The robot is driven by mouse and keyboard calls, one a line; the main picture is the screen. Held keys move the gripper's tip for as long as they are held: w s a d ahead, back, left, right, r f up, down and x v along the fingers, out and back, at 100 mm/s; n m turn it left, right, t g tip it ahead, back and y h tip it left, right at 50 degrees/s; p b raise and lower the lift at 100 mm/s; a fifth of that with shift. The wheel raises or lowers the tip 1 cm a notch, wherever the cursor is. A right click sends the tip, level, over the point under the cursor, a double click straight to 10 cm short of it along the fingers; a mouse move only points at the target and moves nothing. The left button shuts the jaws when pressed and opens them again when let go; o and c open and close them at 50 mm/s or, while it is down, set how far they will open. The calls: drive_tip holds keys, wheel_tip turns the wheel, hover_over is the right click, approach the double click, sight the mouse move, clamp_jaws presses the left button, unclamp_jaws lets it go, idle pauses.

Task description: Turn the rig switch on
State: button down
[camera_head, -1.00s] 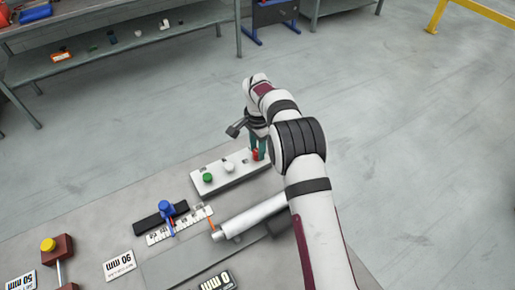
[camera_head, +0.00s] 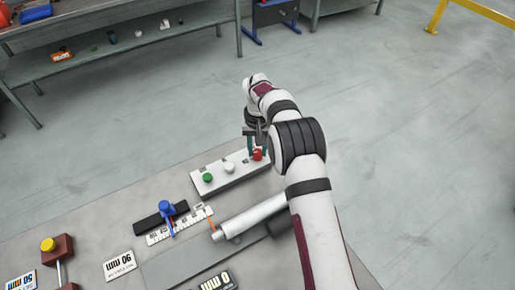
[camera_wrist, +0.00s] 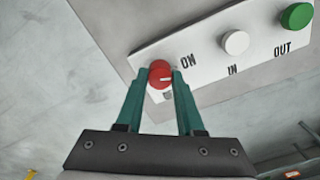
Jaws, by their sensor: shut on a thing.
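The rig switch is a red round knob (camera_wrist: 159,75) with a white mark, beside the word ON on a white panel (camera_wrist: 208,60). In the wrist view my gripper (camera_wrist: 161,80) has its two green fingers closed on either side of the red knob. In the head view the red knob (camera_head: 257,155) sits at the right end of the panel, with my gripper (camera_head: 255,147) over it, partly hidden by my arm. The white mark on the knob points to the right in the wrist view.
A white button (camera_wrist: 235,42) marked IN and a green button (camera_wrist: 296,17) marked OUT share the panel. A blue knob (camera_head: 166,207) on a scale, a grey cylinder (camera_head: 247,217) and a yellow button (camera_head: 48,244) stand on the same table.

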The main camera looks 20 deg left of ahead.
sight(257, 151)
drive_tip(key=shift+n, duration=1.9)
drive_tip(key=c, duration=0.5)
unclamp_jaws()
drive_tip(key=shift+r, duration=0.1)
drive_tip(key=shift+r, duration=7.85)
